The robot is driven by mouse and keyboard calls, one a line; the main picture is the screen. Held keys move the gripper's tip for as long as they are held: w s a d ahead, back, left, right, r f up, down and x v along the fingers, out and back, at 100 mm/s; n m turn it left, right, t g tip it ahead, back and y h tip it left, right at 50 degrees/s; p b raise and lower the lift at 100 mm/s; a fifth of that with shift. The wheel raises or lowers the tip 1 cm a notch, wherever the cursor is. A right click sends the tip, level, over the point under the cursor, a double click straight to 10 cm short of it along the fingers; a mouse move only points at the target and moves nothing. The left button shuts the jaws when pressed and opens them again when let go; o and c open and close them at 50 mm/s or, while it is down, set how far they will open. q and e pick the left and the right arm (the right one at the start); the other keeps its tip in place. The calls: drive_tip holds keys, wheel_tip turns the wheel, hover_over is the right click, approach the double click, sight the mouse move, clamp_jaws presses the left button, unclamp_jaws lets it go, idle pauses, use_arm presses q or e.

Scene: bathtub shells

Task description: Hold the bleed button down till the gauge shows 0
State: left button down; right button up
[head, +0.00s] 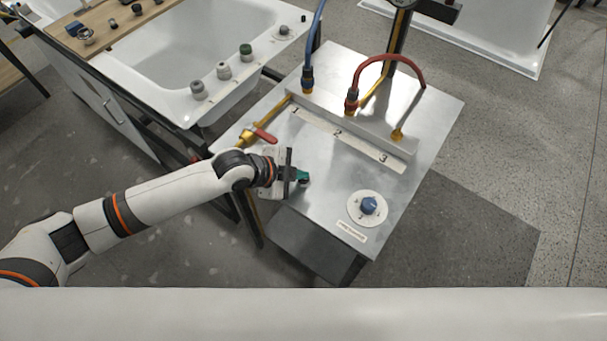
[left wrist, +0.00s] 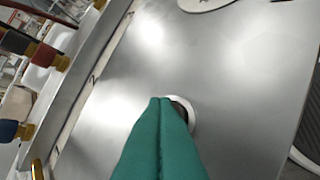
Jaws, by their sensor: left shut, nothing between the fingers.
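My left gripper (head: 303,177) is shut and empty, its green fingertips low over the steel panel (head: 325,205). In the left wrist view the shut green fingers (left wrist: 165,103) point at a small white ring (left wrist: 193,113) with a dark centre, likely the bleed button. The fingers cover most of it. I cannot tell whether the tips touch it or press it down. I cannot make out a gauge face or reading in either view. My right gripper is not in view.
A blue knob (head: 368,204) on a round white dial sits at the panel's front right. A red-handled valve (head: 262,135) is at the left edge. A strip numbered 1 to 3 (head: 337,134), a blue hose (head: 314,45) and a red hose (head: 385,57) are behind.

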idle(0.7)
use_arm(q)
drive_tip(key=shift+r+p, duration=0.8)
drive_tip(key=shift+r, duration=0.05)
drive_tip(key=shift+r, duration=0.1)
wheel_tip(320, 180, up, 5)
drive_tip(key=p, duration=0.4)
drive_tip(key=shift+p, duration=0.35)
